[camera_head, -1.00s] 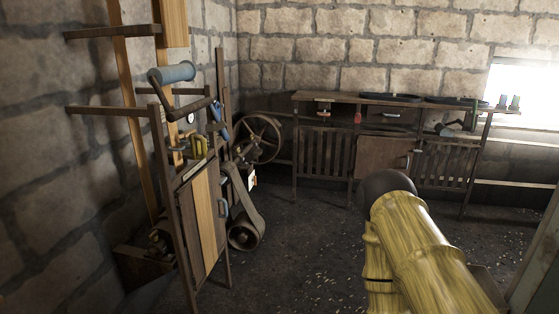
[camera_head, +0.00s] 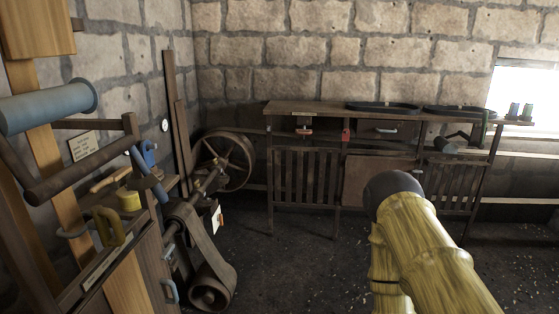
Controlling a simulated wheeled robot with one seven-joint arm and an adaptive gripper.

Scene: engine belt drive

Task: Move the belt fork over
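The belt drive stands at the left in the head view. A wide belt (camera_head: 196,243) slopes from a shaft (camera_head: 207,185) down to a low pulley (camera_head: 211,290) near the floor. A large spoked wheel (camera_head: 226,161) stands behind it by the wall. A small white and orange tag (camera_head: 217,218) hangs beside the belt. I cannot tell which part is the belt fork; a blue lever-like part (camera_head: 147,172) and a yellow handle (camera_head: 109,226) sit on the wooden stand in front. My yellow arm shows at the lower right, well apart from the drive. My gripper does not show.
A wooden stand (camera_head: 150,262) with a blue-grey roller (camera_head: 48,106) fills the near left. A workbench (camera_head: 330,112) with drawers and black rings (camera_head: 383,107) runs along the back wall. The gravelly floor (camera_head: 295,265) between stand and bench is clear.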

